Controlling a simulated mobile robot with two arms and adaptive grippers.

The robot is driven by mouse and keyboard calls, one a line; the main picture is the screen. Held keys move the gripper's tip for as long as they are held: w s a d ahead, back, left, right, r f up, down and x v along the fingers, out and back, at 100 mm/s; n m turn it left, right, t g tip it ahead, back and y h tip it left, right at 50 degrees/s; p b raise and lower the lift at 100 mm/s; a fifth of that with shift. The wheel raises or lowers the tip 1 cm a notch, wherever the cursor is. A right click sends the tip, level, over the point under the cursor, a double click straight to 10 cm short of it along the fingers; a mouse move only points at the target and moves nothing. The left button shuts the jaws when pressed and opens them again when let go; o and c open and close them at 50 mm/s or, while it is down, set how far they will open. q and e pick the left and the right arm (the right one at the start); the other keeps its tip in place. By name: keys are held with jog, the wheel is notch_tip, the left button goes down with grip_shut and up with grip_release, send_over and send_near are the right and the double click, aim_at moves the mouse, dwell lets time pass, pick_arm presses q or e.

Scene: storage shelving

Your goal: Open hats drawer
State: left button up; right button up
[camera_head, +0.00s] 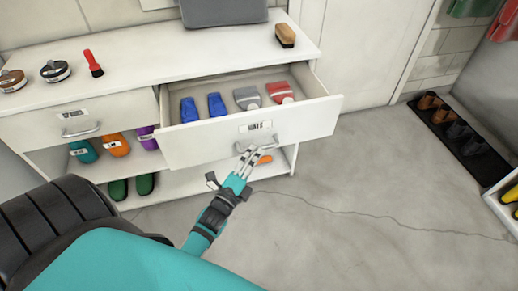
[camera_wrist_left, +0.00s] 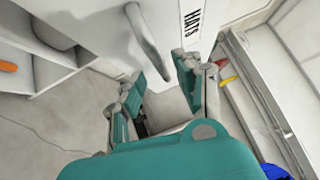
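The hats drawer (camera_head: 190,144) is pulled well out from the white cabinet; its label reads HATS (camera_head: 255,127). Blue, grey and red folded items lie inside it. Its curved metal handle (camera_head: 268,143) is on the front face. My left gripper (camera_head: 249,156) is at the handle, just in front of and below it. In the left wrist view the gripper (camera_wrist_left: 158,85) has its teal fingers apart, with the handle (camera_wrist_left: 148,42) just beyond the fingertips. I cannot tell if they touch. My right gripper is not in view.
A second, closed drawer (camera_head: 75,125) is at the left. The cabinet top (camera_head: 180,55) carries brushes and tins. A shoe mat (camera_head: 462,140) lies at the right. The grey floor (camera_head: 370,180) in front is clear.

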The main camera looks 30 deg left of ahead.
pick_arm(q)
jog(key=s+f, duration=0.1)
jog(key=s, duration=0.7)
jog(key=shift+d, duration=0.3)
